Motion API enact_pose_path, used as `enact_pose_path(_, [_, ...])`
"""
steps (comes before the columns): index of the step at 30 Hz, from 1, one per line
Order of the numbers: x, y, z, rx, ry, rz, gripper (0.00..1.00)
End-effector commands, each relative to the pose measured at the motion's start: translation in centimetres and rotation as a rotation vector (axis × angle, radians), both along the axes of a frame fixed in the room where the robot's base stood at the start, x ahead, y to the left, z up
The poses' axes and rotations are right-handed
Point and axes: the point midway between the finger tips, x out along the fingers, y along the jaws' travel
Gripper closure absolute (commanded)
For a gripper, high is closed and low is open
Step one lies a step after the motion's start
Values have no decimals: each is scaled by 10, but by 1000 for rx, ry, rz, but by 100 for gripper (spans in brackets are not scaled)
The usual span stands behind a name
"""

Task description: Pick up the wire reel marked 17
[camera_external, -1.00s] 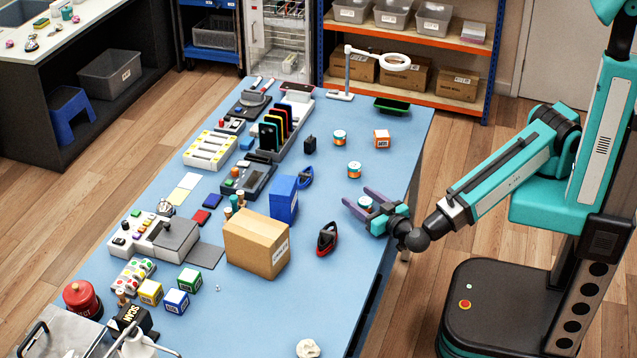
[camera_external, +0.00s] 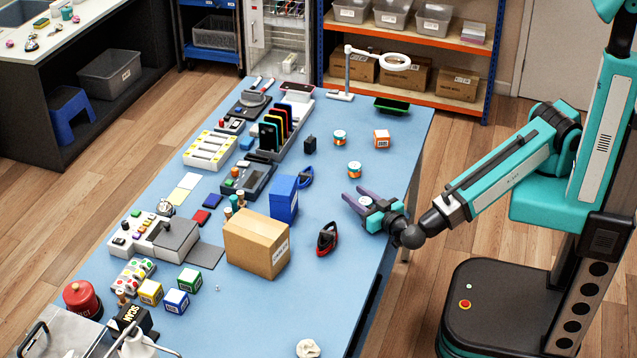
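One reel (camera_external: 340,137) is farthest back, a second reel (camera_external: 354,169) is nearer, and a third reel (camera_external: 365,201) is at my gripper. Their markings are too small to read, so I cannot tell which is 17. My gripper (camera_external: 354,194) is low over the right side of the table. Its purple fingers are apart, with the third reel between them near the palm. I cannot tell whether either finger touches that reel.
A red-and-black object (camera_external: 327,239), a cardboard box (camera_external: 257,243) and a blue box (camera_external: 284,198) stand to the left of my gripper. The front right tabletop is mostly clear.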

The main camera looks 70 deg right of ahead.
Motion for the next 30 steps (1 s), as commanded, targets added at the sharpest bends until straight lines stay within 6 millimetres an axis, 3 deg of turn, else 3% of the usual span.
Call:
enact_pose_path(3, [0, 0, 0, 0, 0, 0, 86])
enact_pose_path(17, [0, 0, 6, 2, -1, 0, 86])
enact_pose_path(30, [-1, -1, 44, 2, -2, 0, 86])
